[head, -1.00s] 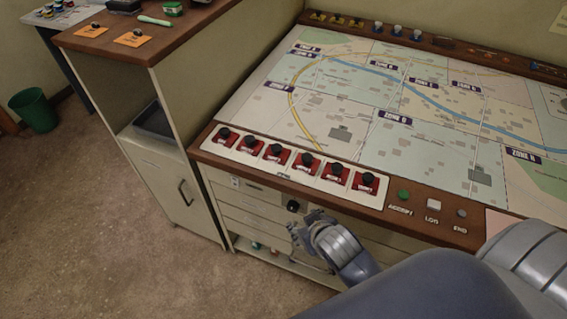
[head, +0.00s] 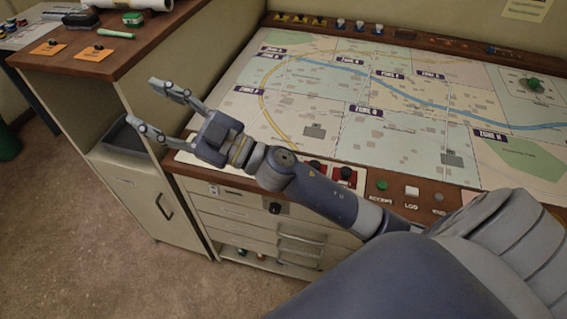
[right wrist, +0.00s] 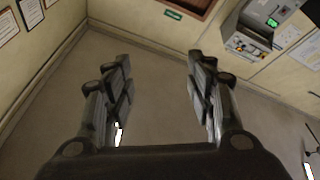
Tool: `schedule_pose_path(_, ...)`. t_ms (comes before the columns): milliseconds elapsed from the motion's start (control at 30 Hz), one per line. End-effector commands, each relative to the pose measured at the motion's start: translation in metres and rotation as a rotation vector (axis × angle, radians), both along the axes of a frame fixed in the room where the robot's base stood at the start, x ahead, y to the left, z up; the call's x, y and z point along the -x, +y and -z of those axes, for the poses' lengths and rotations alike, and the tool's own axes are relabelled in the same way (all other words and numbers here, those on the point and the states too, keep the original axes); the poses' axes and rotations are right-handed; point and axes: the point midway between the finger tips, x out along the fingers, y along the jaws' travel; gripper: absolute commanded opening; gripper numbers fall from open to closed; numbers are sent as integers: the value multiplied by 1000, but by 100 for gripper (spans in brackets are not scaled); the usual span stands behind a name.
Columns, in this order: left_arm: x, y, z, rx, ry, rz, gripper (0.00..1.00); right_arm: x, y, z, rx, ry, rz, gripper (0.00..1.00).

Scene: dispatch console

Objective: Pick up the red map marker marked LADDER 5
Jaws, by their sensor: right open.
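Red map markers with black knobs stand in a row on a white strip (head: 187,158) along the console's front edge. My right arm hides most of the row in the head view. One red marker (head: 345,175) shows at its right end, with part of another beside it. I cannot read their labels, so I cannot tell which is LADDER 5. My right gripper (head: 150,104) is open and empty, above the console's left front corner, its fingers pointing left. It also shows open in the right wrist view (right wrist: 158,72), with nothing between the fingers. My left gripper is not in view.
The map board (head: 400,105) lies behind the strip. A green button (head: 382,185) and a white LOG button (head: 411,191) are right of the markers. A taller cabinet (head: 100,62) with orange cards stands on the left. Drawers (head: 240,215) are below the console edge.

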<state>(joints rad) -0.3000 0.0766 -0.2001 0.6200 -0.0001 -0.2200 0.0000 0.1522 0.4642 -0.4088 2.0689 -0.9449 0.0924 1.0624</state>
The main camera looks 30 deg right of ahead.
Motion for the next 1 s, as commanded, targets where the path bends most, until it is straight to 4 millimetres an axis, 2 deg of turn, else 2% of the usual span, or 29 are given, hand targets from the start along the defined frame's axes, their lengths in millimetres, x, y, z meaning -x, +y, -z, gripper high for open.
schedule_pose_path(67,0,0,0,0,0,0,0,9,26,0,110,-50,-150,51)
schedule_pose_path(200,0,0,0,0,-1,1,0,25,56,29,344,-45,-391,51)
schedule_pose_path(267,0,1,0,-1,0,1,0,29,59,49,461,-10,-475,51)
schedule_pose_path(367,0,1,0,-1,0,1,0,31,48,88,670,95,-580,51)
schedule_pose_path(467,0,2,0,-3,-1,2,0,26,17,127,884,252,-631,51)
schedule_pose_path(567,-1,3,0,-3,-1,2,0,17,-34,158,1088,459,-620,51)
schedule_pose_path(633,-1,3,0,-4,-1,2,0,11,-78,172,1215,625,-576,51)
schedule_pose_path(700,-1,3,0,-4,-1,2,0,7,-125,178,1320,793,-504,51)
schedule_pose_path(800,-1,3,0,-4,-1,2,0,6,-185,176,1419,1012,-384,51)
schedule_pose_path(900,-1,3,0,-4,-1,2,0,9,-228,169,1471,1173,-279,51)
schedule_pose_path(1000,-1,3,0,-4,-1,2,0,13,-251,164,1491,1268,-213,51)
